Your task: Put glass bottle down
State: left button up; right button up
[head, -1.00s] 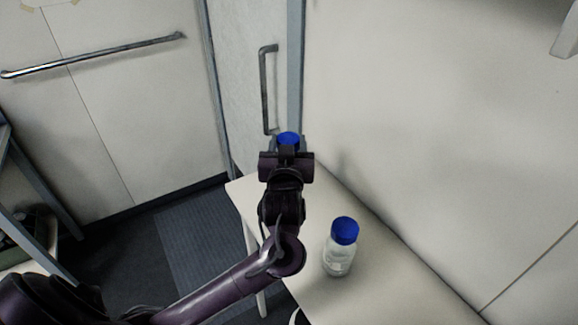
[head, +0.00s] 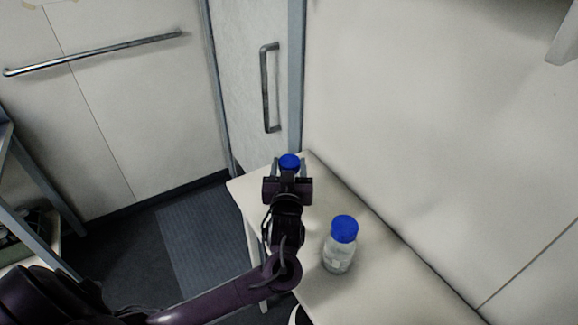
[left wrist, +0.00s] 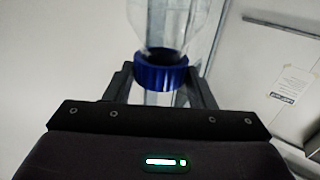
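My left gripper (head: 289,168) is over the far end of the white table, its fingers on both sides of a clear glass bottle with a blue cap (head: 289,161). In the left wrist view the blue cap (left wrist: 161,72) and clear bottle body (left wrist: 170,22) sit between the fingers. The gripper hides most of this bottle in the head view, so I cannot tell whether its base touches the table. A second clear bottle (head: 338,257) with a blue cap stands upright on the table, nearer and to the right. My right gripper is not in view.
The narrow white table (head: 375,285) runs along a pale wall (head: 440,140). A door with a metal handle (head: 266,88) is behind its far end. Dark floor (head: 190,245) lies to the left, with a grey-framed shelf (head: 35,180) at the left edge.

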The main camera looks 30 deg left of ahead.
pick_arm(q)
jog(key=o, duration=0.4)
jog(key=shift+c, duration=0.2)
jog(key=shift+r, duration=0.1)
jog(key=b+v, duration=0.2)
jog(key=v, duration=1)
jog(key=shift+b, duration=0.4)
